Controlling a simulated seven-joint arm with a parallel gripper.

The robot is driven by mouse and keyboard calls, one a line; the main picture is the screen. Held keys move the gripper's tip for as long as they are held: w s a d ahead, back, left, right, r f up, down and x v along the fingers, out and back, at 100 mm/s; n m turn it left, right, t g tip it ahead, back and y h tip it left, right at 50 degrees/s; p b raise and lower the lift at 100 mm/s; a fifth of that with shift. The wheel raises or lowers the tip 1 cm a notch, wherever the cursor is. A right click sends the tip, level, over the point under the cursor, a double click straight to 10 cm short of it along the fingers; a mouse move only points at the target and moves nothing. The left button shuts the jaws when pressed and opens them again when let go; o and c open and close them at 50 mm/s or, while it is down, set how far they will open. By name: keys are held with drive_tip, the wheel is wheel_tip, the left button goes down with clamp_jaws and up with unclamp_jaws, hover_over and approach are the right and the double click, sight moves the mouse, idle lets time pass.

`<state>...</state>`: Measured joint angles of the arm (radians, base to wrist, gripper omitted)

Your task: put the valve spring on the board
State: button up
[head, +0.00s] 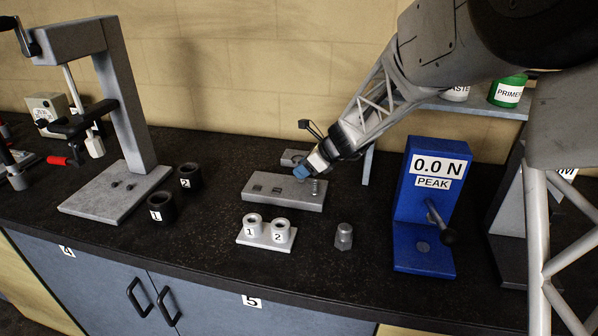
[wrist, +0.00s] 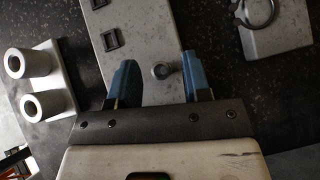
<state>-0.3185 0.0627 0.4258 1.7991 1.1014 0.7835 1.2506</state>
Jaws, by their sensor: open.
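The valve spring (head: 315,187) is a small grey coiled piece standing upright at the right end of the grey board (head: 285,192). The board is a thick plate with two square recesses towards its left end; it also shows in the wrist view (wrist: 136,47). There, a small round end (wrist: 161,71), seemingly the top of the spring, shows between my fingertips. My gripper (head: 302,172) has blue fingers and is open, just above the board and close to the spring. The fingers stand apart on either side of the round end in the wrist view (wrist: 160,78), with no visible contact.
A white block with two numbered cups (head: 266,233) stands in front of the board. A metal piece (head: 343,236) stands front right, and a blue force gauge (head: 429,205) to the right. Two black cups (head: 161,207) and a grey press (head: 115,188) are left. A small plate (head: 292,157) lies behind.

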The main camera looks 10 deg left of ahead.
drive_tip(key=v, duration=0.9)
drive_tip(key=shift+d, duration=0.1)
idle(0.4)
drive_tip(key=s+d+r+n+t+h, duration=0.15)
drive_tip(key=s+d+r+n, duration=0.25)
drive_tip(key=s+d, duration=0.4)
drive_tip(key=s+d+r+n+h, duration=0.2)
drive_tip(key=s+d+r+n, duration=0.3)
drive_tip(key=s, duration=0.5)
drive_tip(key=s+d+r+n+t+h, duration=0.15)
drive_tip(key=s+d+r+n, duration=0.25)
drive_tip(key=s+d, duration=0.4)
drive_tip(key=s+d+n+t+h, duration=0.1)
drive_tip(key=s+d+n+h, duration=0.2)
drive_tip(key=s, duration=0.5)
drive_tip(key=s+d+n+h, duration=0.1)
drive_tip(key=s+d+n, duration=0.35)
drive_tip(key=s, duration=0.35)
wheel_tip(320, 180, down, 9)
drive_tip(key=w+g, duration=0.1)
drive_tip(key=g, duration=0.1)
drive_tip(key=shift+w+d+f+m+g, duration=0.15)
drive_tip(key=shift+w+d+m+g, duration=0.2)
drive_tip(key=shift+m+g, duration=0.1)
